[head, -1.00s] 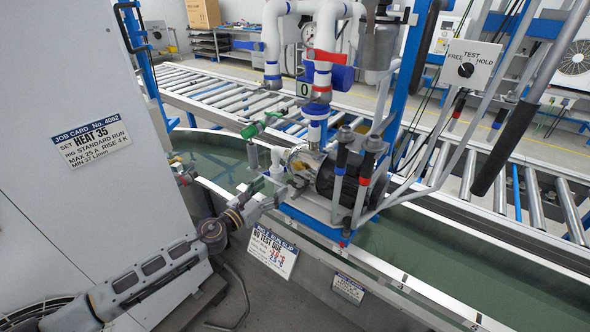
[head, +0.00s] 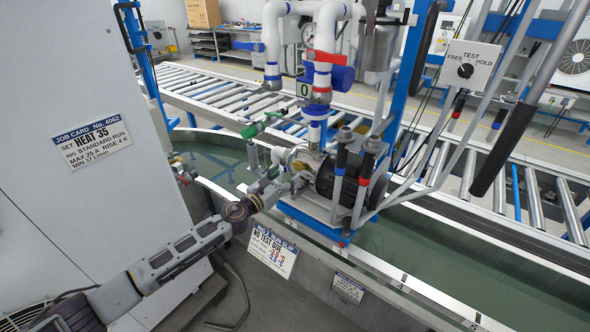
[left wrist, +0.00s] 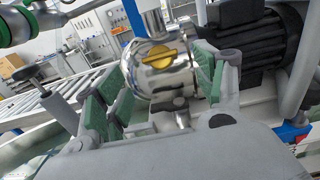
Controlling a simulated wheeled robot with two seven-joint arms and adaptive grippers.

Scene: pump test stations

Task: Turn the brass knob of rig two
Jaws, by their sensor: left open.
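The brass knob (left wrist: 160,57) is a wing-shaped yellow piece on the front of a round, shiny metal pump housing in the left wrist view. My left gripper (left wrist: 150,88) is open, with green-padded fingers on either side of the housing and the knob between and beyond them. The right-hand pad is very close to the housing; I cannot tell if it touches. In the head view my left gripper (head: 281,176) is in front of the pump (head: 338,176) on its blue-edged base. My right gripper is not in view.
A slip headed "NO TEST DUE" (head: 272,250) hangs below the rig. A green-handled valve (head: 262,125) and white pipes (head: 322,85) stand above the pump. Grey frame tubes (head: 395,175) flank its right side. A grey cabinet (head: 70,200) stands left of my arm.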

